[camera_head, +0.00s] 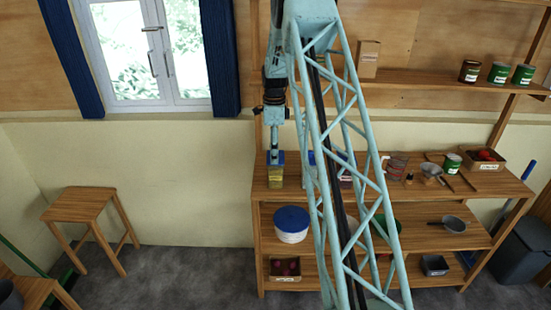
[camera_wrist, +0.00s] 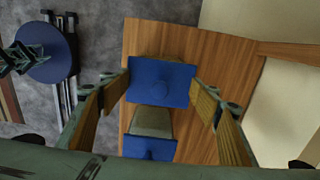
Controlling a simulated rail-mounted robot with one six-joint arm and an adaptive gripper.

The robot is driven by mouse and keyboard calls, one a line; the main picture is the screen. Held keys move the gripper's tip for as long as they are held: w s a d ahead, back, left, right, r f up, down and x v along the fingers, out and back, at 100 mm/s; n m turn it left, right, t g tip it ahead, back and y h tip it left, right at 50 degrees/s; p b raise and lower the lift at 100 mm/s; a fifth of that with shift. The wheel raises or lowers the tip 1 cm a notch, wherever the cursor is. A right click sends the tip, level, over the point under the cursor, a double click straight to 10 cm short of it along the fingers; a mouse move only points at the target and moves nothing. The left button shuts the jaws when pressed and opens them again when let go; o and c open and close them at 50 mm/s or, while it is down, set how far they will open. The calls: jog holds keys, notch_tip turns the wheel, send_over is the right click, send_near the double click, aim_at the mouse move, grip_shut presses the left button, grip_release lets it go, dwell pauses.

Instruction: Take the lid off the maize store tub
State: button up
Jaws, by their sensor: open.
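The maize store tub (camera_head: 276,175) is a clear tub with yellow contents, standing upright at the left end of the wooden bench top. My gripper (camera_wrist: 159,86) is open and points down over the lid, one wooden-faced finger at the left edge and one at the right. Whether the fingers touch the lid I cannot tell. In the head view my gripper (camera_head: 276,152) hides part of the lid.
A second blue-lidded tub (camera_wrist: 150,148) stands close beside it. On the lower shelf is a white bucket with a round blue lid (camera_head: 292,218). A stool (camera_head: 88,208) stands left; the floor between is clear.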

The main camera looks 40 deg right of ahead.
jog(key=shift+a, duration=0.1)
jog(key=c, duration=0.9)
jog(key=shift+c, duration=0.3)
